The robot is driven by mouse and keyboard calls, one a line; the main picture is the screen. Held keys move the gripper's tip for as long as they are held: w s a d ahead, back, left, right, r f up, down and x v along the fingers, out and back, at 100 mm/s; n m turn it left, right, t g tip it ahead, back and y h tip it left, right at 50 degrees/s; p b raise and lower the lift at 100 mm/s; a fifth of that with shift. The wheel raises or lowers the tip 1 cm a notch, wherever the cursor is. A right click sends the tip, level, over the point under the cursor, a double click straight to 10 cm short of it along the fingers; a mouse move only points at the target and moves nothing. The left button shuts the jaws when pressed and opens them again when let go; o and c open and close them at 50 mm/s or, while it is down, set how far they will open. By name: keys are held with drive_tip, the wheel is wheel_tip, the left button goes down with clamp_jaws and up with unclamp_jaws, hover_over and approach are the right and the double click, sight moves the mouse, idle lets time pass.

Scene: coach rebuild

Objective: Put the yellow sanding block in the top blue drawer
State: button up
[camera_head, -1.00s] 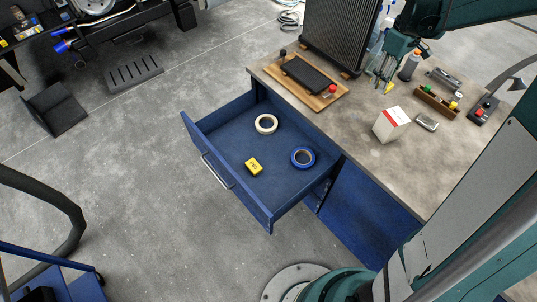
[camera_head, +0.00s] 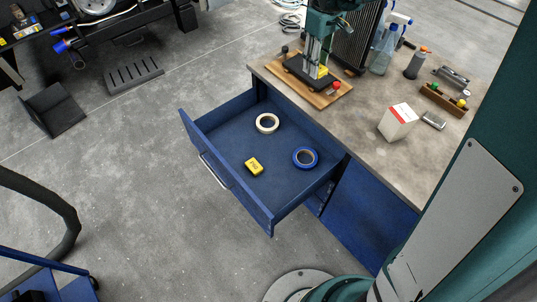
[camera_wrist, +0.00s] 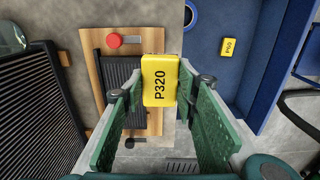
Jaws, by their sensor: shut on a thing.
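My gripper (camera_head: 317,74) is shut on a yellow sanding block (camera_head: 322,71), marked P320 in the wrist view (camera_wrist: 159,80). It holds the block above the wooden board on the bench, at the back right of the drawer. The top blue drawer (camera_head: 228,178) is pulled out, with its inside in plain view. A second yellow block (camera_head: 254,166) lies on the drawer floor; it also shows in the wrist view (camera_wrist: 228,47), with a different, smaller-looking label.
A cream tape roll (camera_head: 267,123) and a blue tape roll (camera_head: 305,158) also lie in the drawer. The wooden board (camera_head: 322,98) bears a black pad and a red knob. A dark radiator (camera_head: 357,45), bottles and a white box (camera_head: 397,122) stand on the bench. The drawer's front left floor is free.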

drive_tip(key=s+a+b, duration=0.3)
drive_tip(key=a, duration=1.2)
drive_tip(key=b, duration=0.3)
hover_over(237, 150)
wheel_tip(237, 150, down, 28)
drive_tip(key=shift+f, duration=0.2)
drive_tip(key=shift+f+b, duration=0.85)
drive_tip(key=shift+f, duration=2.25)
drive_tip(key=shift+f+b, duration=0.45)
drive_tip(key=shift+f, duration=1.4)
drive_tip(key=shift+f, duration=0.15)
